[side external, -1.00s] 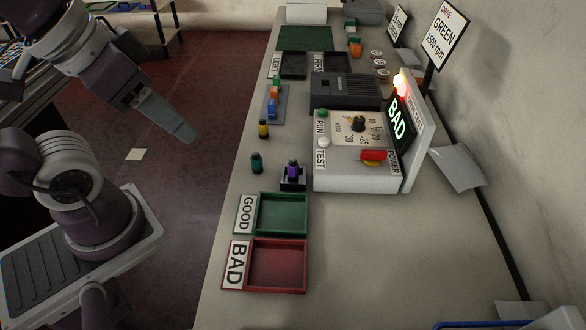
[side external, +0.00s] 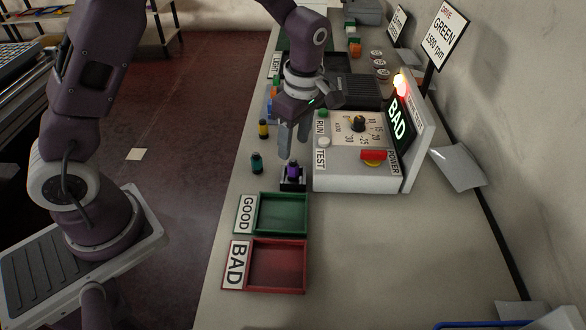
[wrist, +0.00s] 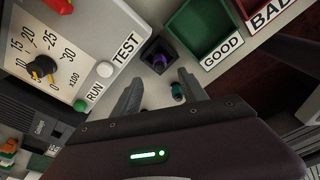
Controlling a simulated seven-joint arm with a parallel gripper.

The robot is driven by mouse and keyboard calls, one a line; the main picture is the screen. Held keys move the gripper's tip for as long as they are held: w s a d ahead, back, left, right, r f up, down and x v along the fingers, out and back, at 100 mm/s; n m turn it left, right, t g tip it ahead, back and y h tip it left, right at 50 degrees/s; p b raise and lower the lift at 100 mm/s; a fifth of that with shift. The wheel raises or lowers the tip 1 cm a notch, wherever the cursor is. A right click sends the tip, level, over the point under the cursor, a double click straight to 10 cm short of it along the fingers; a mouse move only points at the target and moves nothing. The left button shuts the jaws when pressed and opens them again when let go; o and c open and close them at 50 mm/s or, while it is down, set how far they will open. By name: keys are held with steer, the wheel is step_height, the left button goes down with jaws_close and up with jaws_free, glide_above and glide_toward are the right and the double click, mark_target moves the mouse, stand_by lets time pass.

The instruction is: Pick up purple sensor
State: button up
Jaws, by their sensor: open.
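The purple sensor (side external: 292,170) stands upright in a small dark socket (side external: 292,184) in front of the tester's left side. It also shows in the wrist view (wrist: 159,62), seated in the socket, just beyond my fingertips. My gripper (side external: 292,153) is open and empty, fingers pointing down, close above and slightly behind the sensor. In the wrist view, my two fingers (wrist: 158,75) are spread, with the sensor ahead of the gap between them. No contact with the sensor is visible.
The tester (side external: 355,175) with a lit BAD display (side external: 398,118) stands right of the socket. A teal sensor (side external: 256,162) and a yellow one (side external: 263,129) stand to the left. A green GOOD tray (side external: 282,214) and a red BAD tray (side external: 277,266) lie in front.

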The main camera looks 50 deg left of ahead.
mark_target(293, 161)
step_height(293, 161, down, 7)
steer(key=shift+a+r, duration=0.1)
steer(key=shift+a, duration=0.05)
steer(key=shift+c, duration=0.4)
jaws_close()
